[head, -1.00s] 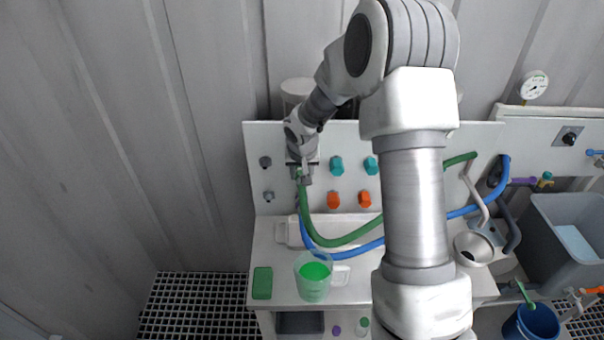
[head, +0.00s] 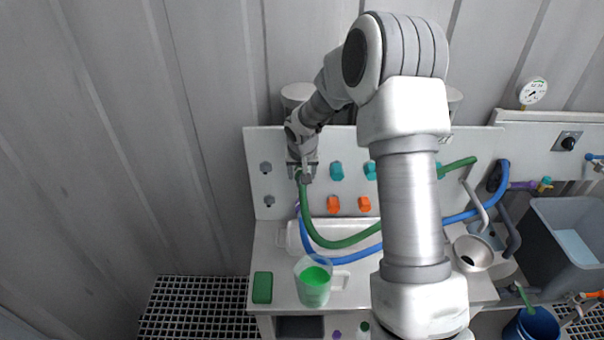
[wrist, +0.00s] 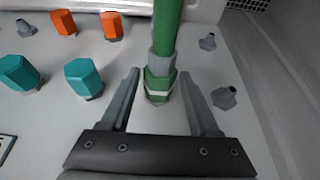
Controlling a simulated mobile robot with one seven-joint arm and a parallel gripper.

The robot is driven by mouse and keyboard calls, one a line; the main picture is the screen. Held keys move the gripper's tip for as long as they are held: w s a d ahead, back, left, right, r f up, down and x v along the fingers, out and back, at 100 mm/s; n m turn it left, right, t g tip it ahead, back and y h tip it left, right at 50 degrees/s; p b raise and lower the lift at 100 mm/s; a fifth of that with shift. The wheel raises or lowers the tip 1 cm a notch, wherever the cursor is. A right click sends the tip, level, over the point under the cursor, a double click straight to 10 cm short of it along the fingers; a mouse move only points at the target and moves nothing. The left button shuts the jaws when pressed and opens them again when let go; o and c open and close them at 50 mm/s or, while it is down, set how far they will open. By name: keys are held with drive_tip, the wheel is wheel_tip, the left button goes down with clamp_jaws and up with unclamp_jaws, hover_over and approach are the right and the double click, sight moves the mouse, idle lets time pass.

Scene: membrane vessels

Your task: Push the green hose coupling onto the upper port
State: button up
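The green hose coupling (wrist: 159,86) shows in the wrist view as a green nut with a pale band and a grey collar. My gripper (wrist: 159,74) has one finger on each side of it, with narrow gaps visible, so it looks open around the coupling. In the head view my gripper (head: 303,177) is at the panel, with the green hose (head: 317,234) hanging below it. The upper grey port (head: 265,168) is to its left and also shows in the wrist view (wrist: 225,97). What lies behind the coupling is hidden.
A lower grey port (head: 269,201) sits below the upper one. Teal knobs (head: 336,171) and orange knobs (head: 333,204) are right of my gripper. A blue hose (head: 352,256) runs by the green one. A jug of green liquid (head: 313,284) stands on the bench.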

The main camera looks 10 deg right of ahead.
drive_tip(key=shift+o, duration=0.9)
drive_tip(key=shift+r, duration=0.1)
drive_tip(key=v, duration=1.8)
drive_tip(key=s+r+n, duration=0.1)
drive_tip(key=s+r, duration=0.2)
drive_tip(key=s, duration=1.1)
drive_tip(key=s+r+n+t, duration=0.1)
drive_tip(key=s+r, duration=0.3)
drive_tip(key=s, duration=1.1)
drive_tip(key=shift+d+y, duration=0.25)
drive_tip(key=shift+y, duration=0.15)
drive_tip(key=shift+w, duration=0.1)
drive_tip(key=shift+c, duration=0.3)
